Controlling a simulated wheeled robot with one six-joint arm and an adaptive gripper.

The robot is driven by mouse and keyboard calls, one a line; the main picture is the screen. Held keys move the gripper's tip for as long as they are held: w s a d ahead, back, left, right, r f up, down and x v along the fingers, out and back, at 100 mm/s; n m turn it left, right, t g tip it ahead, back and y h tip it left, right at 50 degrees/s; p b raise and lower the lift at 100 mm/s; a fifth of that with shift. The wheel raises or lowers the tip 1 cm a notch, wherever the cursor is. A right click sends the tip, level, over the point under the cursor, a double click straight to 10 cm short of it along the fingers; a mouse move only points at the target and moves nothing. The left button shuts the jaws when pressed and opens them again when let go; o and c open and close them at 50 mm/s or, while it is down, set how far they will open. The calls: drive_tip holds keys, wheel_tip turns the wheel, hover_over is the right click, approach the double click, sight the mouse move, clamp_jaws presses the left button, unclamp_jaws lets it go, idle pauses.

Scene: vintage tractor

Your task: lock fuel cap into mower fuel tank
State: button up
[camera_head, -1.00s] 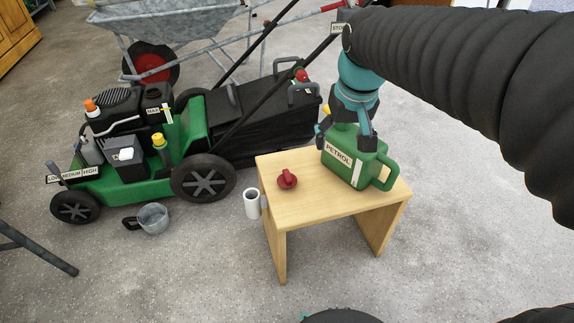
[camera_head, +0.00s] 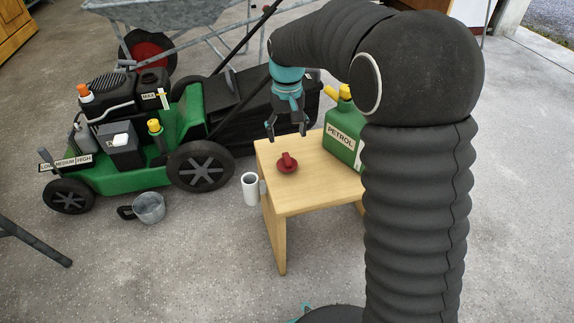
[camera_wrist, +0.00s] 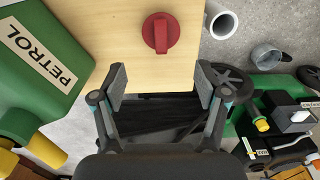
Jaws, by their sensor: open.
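The red fuel cap (camera_head: 287,162) lies on the small wooden table, its raised grip upward. It also shows in the wrist view (camera_wrist: 161,33), ahead of my fingertips. My gripper (camera_head: 287,136) is open and empty, above the table's far edge and apart from the cap; its spread fingers show in the wrist view (camera_wrist: 161,82). The green mower (camera_head: 120,170) stands on the floor to the left. Its black engine and tank area (camera_head: 150,82) bears a MAX label; I cannot make out the filler opening.
The green petrol can (camera_head: 342,134) stands on the wooden table (camera_head: 310,190), partly behind my arm. A metal cup (camera_head: 149,207) sits on the floor near the mower. A wheelbarrow (camera_head: 170,12) stands behind.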

sight(287, 157)
wheel_tip(287, 157, down, 4)
drive_tip(key=shift+f, duration=0.2)
drive_tip(key=shift+s+f+b, duration=0.15)
drive_tip(key=shift+f+b, duration=0.35)
drive_tip(key=shift+f, duration=0.85)
drive_tip(key=shift+s+f+b, duration=0.15)
drive_tip(key=shift+f+b, duration=0.3)
drive_tip(key=shift+f, duration=0.85)
drive_tip(key=c, duration=0.9)
